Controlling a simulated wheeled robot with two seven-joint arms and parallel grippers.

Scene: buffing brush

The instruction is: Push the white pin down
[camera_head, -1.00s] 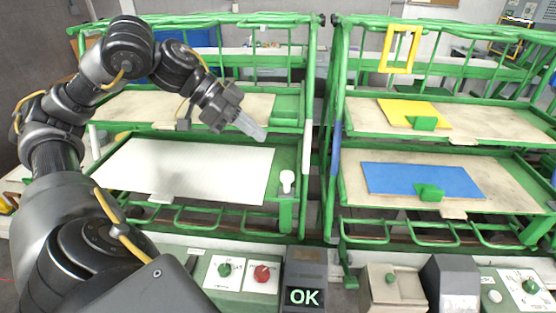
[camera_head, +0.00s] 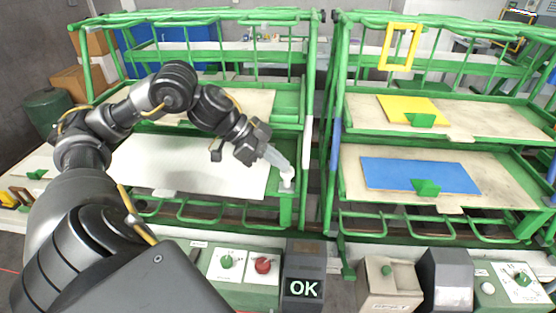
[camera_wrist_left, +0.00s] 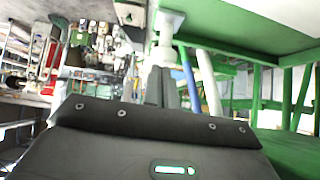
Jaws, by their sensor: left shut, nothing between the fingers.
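The white pin (camera_head: 287,183) stands upright on a green post at the right front corner of the left rack, beside the white sheet. My left gripper (camera_head: 286,168) is shut and empty. Its fingertips point down and to the right, at the top of the pin, and partly cover it. In the left wrist view the shut fingers (camera_wrist_left: 161,72) reach up to the white pin (camera_wrist_left: 167,28). They appear to touch it or be very close; I cannot tell which. My right gripper is not in view.
The white sheet (camera_head: 190,168) lies on the left rack's lower shelf. The right rack holds a blue sheet (camera_head: 400,176) and a yellow sheet (camera_head: 395,108). In front stand control boxes with a red knob (camera_head: 263,265) and an OK display (camera_head: 303,288).

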